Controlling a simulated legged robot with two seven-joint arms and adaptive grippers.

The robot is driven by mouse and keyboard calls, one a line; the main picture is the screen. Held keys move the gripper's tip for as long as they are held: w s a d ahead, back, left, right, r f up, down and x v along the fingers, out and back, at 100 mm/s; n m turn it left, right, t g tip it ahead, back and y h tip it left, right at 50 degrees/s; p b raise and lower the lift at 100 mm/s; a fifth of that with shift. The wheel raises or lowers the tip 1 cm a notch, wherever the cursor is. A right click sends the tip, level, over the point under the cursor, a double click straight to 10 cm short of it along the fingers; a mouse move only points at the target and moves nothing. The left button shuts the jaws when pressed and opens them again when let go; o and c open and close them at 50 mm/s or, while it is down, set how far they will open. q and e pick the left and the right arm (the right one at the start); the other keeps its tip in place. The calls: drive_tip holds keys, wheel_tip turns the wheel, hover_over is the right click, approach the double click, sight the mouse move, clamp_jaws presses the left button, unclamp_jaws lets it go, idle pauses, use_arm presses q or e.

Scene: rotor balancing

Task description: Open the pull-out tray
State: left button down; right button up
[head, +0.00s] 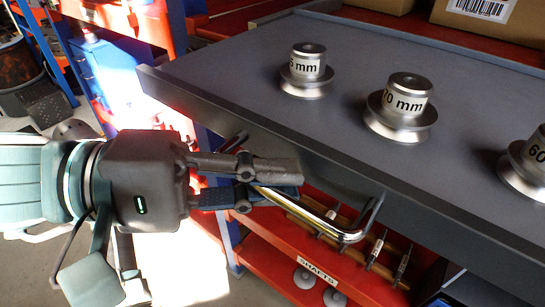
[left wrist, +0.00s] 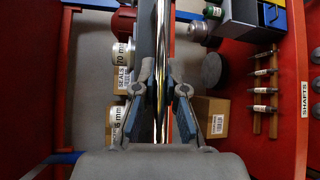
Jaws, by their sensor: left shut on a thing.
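The pull-out tray (head: 240,68) is a dark grey slab with a raised rim, seen from above in the head view. A bent shiny metal handle (head: 333,231) stands off its front edge. My left gripper (head: 288,182) comes in from the left and is shut on the handle. In the left wrist view the bar of the handle (left wrist: 162,25) runs between the fingers of the left gripper (left wrist: 161,75). The fingers hide part of the handle in the head view. My right gripper is in neither view.
Metal hubs marked in mm, such as the middle one (head: 399,107), stand on the tray. Below is a red shelf (head: 262,262) labelled SHAFTS with several shafts. Cardboard boxes (head: 490,17) stand behind the tray. A blue cabinet (head: 105,75) is at the left.

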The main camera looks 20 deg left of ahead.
use_arm(q)
drive_tip(key=shift+s+d+f, duration=0.1)
drive_tip(key=c, duration=1.4)
unclamp_jaws()
drive_tip(key=shift+o, duration=1)
drive_tip(key=shift+s+d, duration=0.1)
drive_tip(key=shift+d, duration=0.45)
drive_tip(key=v, duration=1.1)
drive_tip(key=shift+s+a+r, duration=0.2)
drive_tip(key=shift+a, duration=0.2)
